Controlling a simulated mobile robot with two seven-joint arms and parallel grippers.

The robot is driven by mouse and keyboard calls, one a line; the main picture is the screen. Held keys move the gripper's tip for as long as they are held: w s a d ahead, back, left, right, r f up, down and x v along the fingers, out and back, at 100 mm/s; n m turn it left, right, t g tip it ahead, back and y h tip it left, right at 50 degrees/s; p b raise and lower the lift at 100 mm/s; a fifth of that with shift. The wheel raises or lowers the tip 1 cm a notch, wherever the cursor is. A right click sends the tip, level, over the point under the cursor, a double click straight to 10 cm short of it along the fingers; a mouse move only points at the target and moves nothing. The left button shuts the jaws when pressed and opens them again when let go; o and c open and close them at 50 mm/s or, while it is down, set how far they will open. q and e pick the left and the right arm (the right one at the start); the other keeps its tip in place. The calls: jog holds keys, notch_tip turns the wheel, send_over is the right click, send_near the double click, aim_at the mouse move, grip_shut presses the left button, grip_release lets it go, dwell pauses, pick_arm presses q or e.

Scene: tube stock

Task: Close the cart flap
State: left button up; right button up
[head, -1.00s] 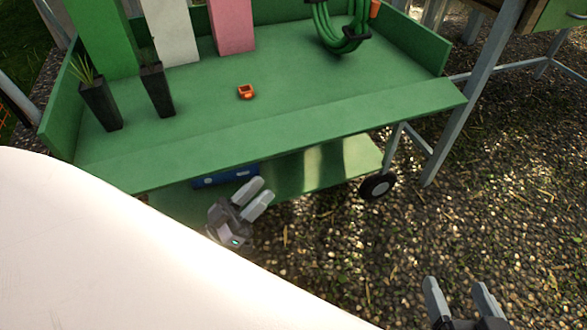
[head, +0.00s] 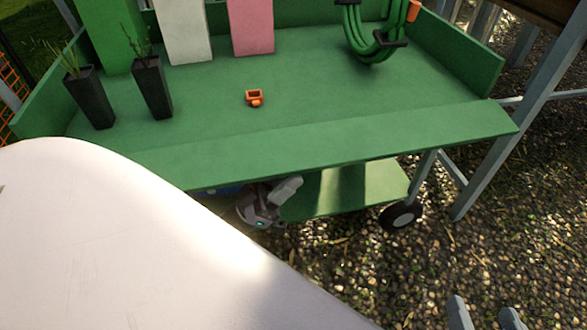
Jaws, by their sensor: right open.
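The green cart flap (head: 390,136) is the long board along the near edge of the green cart (head: 310,88). It is folded down and outward, lying roughly level with the cart bed. My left gripper (head: 290,184) is below the flap's near edge, beside the lower shelf; its fingers overlap in this view, so their gap is unclear. I cannot tell whether it touches the flap. My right gripper (head: 486,314) is at the bottom edge, right of and away from the cart, fingers apart and empty.
On the cart bed are two dark plant pots (head: 152,88), an orange item (head: 254,98), a green hose (head: 372,40), and white (head: 182,32) and pink (head: 251,27) boxes. A wheel (head: 400,216) and grey table leg (head: 490,165) stand right. Gravel is clear at lower right.

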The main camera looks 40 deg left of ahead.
pick_arm(q)
jog(key=shift+x, duration=0.8)
grip_shut()
jog(key=shift+r+n, duration=0.1)
jog(key=shift+n, duration=0.2)
